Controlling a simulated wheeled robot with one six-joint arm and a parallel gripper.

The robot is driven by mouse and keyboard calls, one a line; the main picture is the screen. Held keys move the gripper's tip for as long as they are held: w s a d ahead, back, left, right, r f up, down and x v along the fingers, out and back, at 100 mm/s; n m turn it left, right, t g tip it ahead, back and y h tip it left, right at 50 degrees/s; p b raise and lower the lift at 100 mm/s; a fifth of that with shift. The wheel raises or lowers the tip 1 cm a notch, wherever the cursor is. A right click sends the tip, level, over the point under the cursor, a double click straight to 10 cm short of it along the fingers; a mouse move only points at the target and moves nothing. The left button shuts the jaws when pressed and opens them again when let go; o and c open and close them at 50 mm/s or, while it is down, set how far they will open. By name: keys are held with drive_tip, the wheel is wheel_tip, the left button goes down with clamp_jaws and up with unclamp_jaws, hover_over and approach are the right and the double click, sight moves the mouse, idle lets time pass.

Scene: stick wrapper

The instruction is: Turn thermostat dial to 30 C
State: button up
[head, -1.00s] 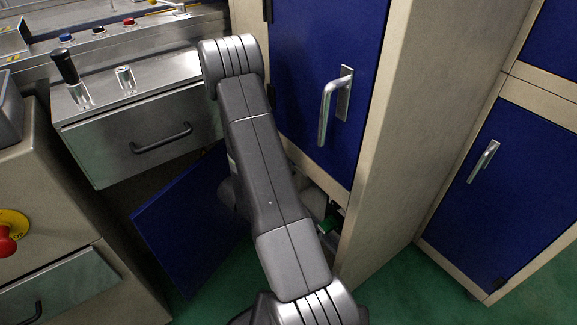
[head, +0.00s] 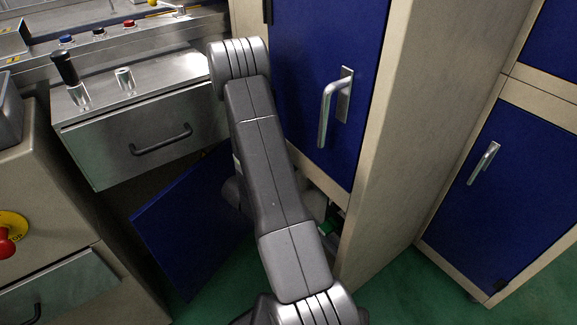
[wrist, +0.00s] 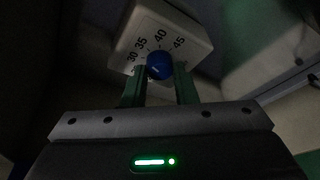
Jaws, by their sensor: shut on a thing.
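The thermostat (wrist: 160,17) is a pale box in the wrist view, with black numbers 30, 35, 40 and 45 in an arc. Its round blue dial (wrist: 159,62) sits below the numbers. My gripper (wrist: 160,74) is shut on the dial, with one green finger on each side of it. No pointer mark on the dial is clear, so I cannot tell its setting. The lower numbers of the scale are hidden. In the head view the thermostat cannot be made out, and my arm hides most of the low space behind it.
A blue door (head: 190,226) stands open low at the left of my arm. A tall cabinet with a closed blue door (head: 310,60) and a steel handle (head: 327,110) is to the right. A steel drawer (head: 125,135) is at the left. Green floor (head: 395,285) lies clear at the lower right.

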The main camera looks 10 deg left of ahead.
drive_tip(key=shift+w+a+r+n+g+h+p, duration=0.1)
drive_tip(key=shift+n+g+h+p, duration=0.3)
drive_tip(key=shift+n+g+p, duration=0.7)
drive_tip(key=shift+w+a+r+n+g+h+p, duration=0.15)
drive_tip(key=shift+n+h+p, duration=0.4)
drive_tip(key=shift+n, duration=1.05)
drive_tip(key=shift+s+f, duration=0.1)
drive_tip(key=shift+f, duration=0.05)
drive_tip(key=o, duration=1)
drive_tip(key=shift+d, duration=0.1)
